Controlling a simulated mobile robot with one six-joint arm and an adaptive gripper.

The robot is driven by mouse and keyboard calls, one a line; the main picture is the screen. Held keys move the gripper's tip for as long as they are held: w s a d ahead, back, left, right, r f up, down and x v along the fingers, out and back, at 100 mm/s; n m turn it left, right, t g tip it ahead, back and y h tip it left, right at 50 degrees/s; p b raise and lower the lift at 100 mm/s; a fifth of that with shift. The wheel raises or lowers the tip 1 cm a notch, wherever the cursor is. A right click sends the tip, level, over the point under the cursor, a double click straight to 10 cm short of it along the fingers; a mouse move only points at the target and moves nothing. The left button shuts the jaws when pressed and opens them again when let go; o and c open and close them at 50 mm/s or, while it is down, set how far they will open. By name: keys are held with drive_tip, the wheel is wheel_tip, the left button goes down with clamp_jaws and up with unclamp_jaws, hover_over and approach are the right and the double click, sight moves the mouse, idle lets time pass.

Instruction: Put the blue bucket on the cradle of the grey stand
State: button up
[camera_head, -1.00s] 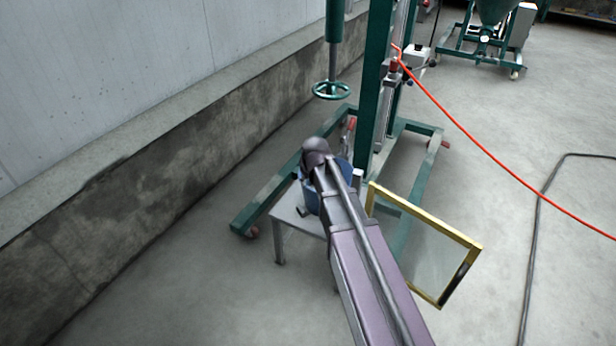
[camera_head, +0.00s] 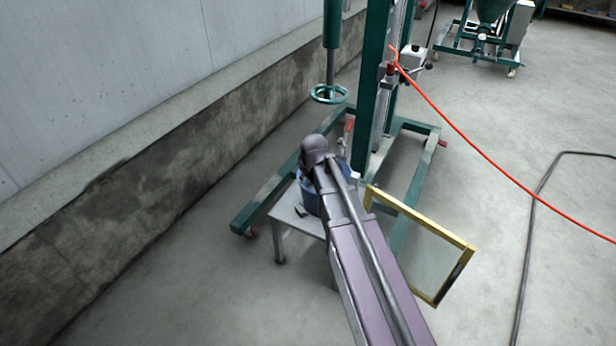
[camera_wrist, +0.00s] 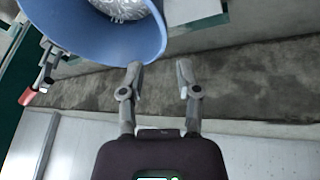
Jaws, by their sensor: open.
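The blue bucket (camera_head: 311,203) stands at a small grey table (camera_head: 290,215), mostly hidden behind my arm in the head view. In the wrist view the bucket (camera_wrist: 110,38) fills the upper left, its mouth showing white fibre inside. My gripper (camera_wrist: 159,69) is open and empty. Its left finger is close to the bucket's rim; I cannot tell whether they touch. The right finger is clear of the bucket. In the head view my wrist and arm hide the fingers. I cannot make out a cradle.
A green wheeled frame (camera_head: 265,200) with an upright post and a handwheel (camera_head: 328,94) stands just behind the table. A yellow-edged panel (camera_head: 420,245) is right of my arm. A concrete wall (camera_head: 140,185) runs along the left. A red hose (camera_head: 490,160) crosses the right.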

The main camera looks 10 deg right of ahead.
drive_tip(key=s+d+m+g, duration=0.2)
drive_tip(key=s+d+m, duration=0.1)
drive_tip(key=s, duration=0.7)
drive_tip(key=s+d+f+m+g, duration=0.1)
drive_tip(key=s+d+m+g, duration=0.1)
drive_tip(key=s, duration=0.8)
drive_tip(key=shift+s+d+f+m+g+h, duration=0.3)
drive_tip(key=shift+d+m+g, duration=0.1)
drive_tip(key=shift+d, duration=0.15)
drive_tip(key=shift+s, duration=0.1)
